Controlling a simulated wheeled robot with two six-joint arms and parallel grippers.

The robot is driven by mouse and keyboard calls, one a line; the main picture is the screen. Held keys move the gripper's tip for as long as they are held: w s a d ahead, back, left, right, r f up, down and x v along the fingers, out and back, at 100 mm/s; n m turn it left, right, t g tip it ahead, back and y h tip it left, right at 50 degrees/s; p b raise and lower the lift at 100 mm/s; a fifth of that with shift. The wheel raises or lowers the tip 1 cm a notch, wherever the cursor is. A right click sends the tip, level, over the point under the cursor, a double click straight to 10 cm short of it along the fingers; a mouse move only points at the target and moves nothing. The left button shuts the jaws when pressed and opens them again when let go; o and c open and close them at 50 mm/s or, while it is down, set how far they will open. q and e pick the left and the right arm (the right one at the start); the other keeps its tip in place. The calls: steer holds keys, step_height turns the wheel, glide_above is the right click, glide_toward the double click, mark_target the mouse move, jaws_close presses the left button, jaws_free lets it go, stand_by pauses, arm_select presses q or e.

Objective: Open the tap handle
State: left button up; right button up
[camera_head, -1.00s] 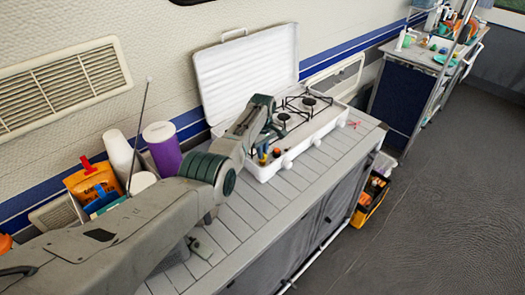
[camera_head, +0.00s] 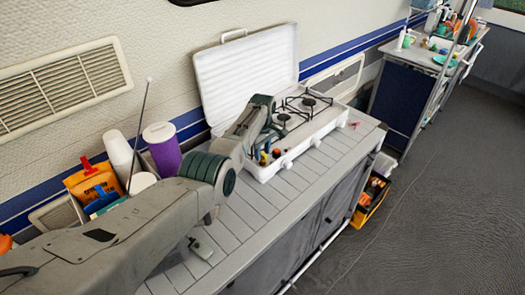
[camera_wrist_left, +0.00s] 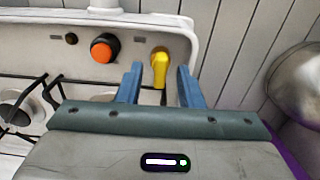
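The yellow tap handle (camera_wrist_left: 159,68) is on the front panel of the white stove, right of a round orange knob (camera_wrist_left: 102,48). In the left wrist view my left gripper (camera_wrist_left: 160,80) is open, with one blue finger on each side of the handle. Gaps show between the handle and both fingers. In the head view my left gripper (camera_head: 262,155) is at the stove's near front corner, and the handle is small and partly covered there. My right gripper is not in view.
The white stove (camera_head: 318,134) with its raised lid (camera_head: 247,75) stands on a slatted counter (camera_head: 235,215). Black pot supports are left of the gripper in the wrist view. A purple container (camera_head: 164,152) and white cups stand behind my arm. A shiny round object (camera_wrist_left: 298,85) is at right.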

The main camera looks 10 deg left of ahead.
mark_target(263, 154)
arm_select(q)
steer(key=shift+r, duration=0.5)
step_height(263, 154, up, 10)
steer(key=b, duration=0.1)
steer(key=shift+b, duration=0.35)
